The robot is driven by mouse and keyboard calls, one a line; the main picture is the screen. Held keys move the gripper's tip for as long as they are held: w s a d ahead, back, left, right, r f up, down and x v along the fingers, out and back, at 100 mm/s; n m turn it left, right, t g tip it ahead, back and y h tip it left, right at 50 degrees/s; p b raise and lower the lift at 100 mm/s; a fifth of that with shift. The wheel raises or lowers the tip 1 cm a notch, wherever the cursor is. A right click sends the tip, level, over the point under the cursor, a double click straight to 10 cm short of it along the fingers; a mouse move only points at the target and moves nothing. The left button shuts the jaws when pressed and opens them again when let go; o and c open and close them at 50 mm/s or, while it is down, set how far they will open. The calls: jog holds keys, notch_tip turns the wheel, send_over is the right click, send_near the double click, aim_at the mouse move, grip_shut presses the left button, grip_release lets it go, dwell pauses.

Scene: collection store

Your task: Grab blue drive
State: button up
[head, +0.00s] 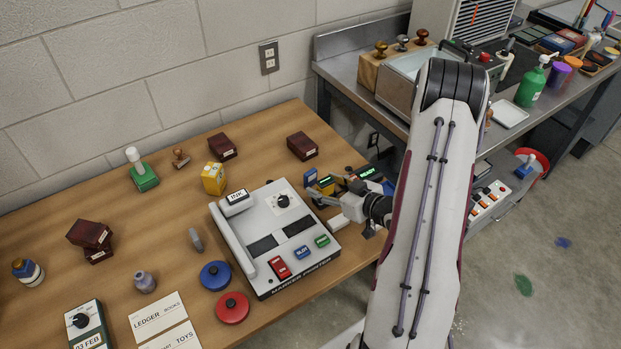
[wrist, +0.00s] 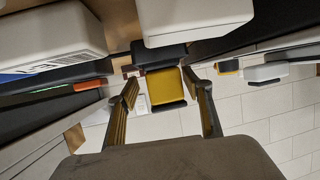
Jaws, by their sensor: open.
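A small blue block (head: 310,177), which may be the blue drive, stands on the wooden table just right of the marker printer. A yellow-and-black block (head: 327,185) is close beside it. My gripper (head: 338,207) reaches in from the right, low by these blocks, and partly hides them. In the wrist view my gripper (wrist: 164,92) is open with nothing held. A yellow block (wrist: 164,86) with dark ends shows between and beyond its fingers. No blue block shows clearly between the fingers; a thin blue strip (wrist: 18,76) is at the left edge.
The marker printer (head: 235,220) stands left of my gripper. Dark units with green displays (head: 369,172) are close behind it. A white block (head: 340,221) lies in front near the table edge. A metal bench (head: 340,82) is at the back right. The wooden table's far left is partly clear.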

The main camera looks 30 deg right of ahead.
aim_at(312, 178)
jog(key=shift+w, duration=0.15)
jog(key=shift+d+x, duration=0.2)
jog(key=shift+x, duration=2.4)
jog(key=shift+r, duration=0.2)
jog(key=c, duration=1.2)
